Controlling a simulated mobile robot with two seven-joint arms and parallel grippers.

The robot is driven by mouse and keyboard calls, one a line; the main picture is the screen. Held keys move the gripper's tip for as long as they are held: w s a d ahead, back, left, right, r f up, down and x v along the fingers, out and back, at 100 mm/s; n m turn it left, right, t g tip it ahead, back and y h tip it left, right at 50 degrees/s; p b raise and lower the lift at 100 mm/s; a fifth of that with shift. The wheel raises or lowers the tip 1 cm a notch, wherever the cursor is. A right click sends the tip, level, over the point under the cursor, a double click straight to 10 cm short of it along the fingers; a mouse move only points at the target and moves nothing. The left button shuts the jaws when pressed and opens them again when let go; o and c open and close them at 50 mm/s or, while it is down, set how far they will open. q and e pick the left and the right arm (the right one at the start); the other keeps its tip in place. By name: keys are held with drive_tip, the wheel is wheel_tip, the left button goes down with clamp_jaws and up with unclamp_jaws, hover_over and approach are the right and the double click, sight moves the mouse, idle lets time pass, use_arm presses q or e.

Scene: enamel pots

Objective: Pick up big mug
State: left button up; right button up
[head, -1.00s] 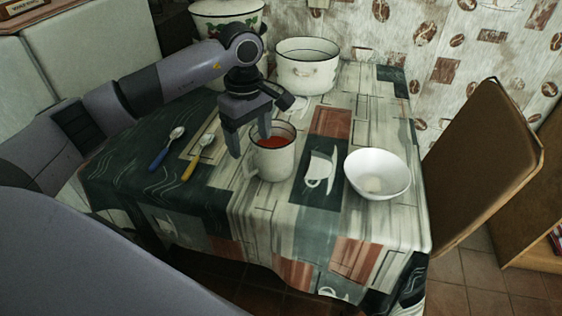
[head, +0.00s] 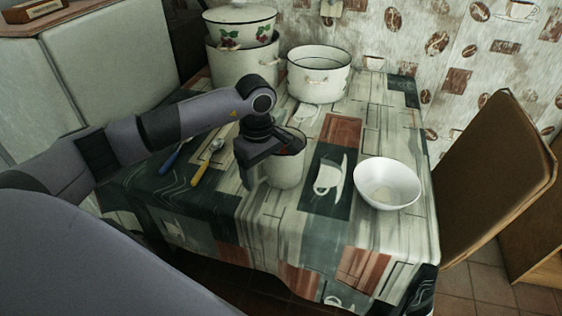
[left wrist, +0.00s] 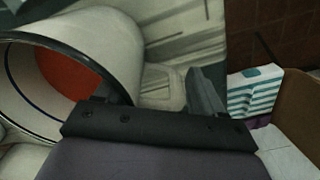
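The big mug (head: 288,173) is a white enamel mug with a dark rim and red contents, upright on the table. In the left wrist view the mug (left wrist: 115,40) fills the upper left, with its open mouth toward the camera. My left gripper (head: 265,167) is at the mug's left side, pointing down. In the left wrist view its fingers (left wrist: 155,95) are apart, with the mug's wall and what looks like its handle between them. One finger is at the mouth, the other outside. Contact is unclear. My right gripper is not in view.
A white bowl (head: 388,184) stands right of the mug. A white pot (head: 318,78) and stacked pots (head: 240,62) stand behind. A blue-handled spoon (head: 173,157) and a yellow-handled spoon (head: 203,166) lie left. A brown chair (head: 495,180) is at the table's right.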

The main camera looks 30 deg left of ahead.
use_arm(q)
clamp_jaws()
drive_tip(key=shift+r, duration=0.1)
drive_tip(key=shift+r, duration=0.15)
drive_tip(key=shift+w+r, duration=0.1)
drive_tip(key=shift+r, duration=1)
wheel_tip(320, 180, up, 17)
drive_tip(key=p, duration=0.1)
drive_tip(key=shift+r, duration=0.2)
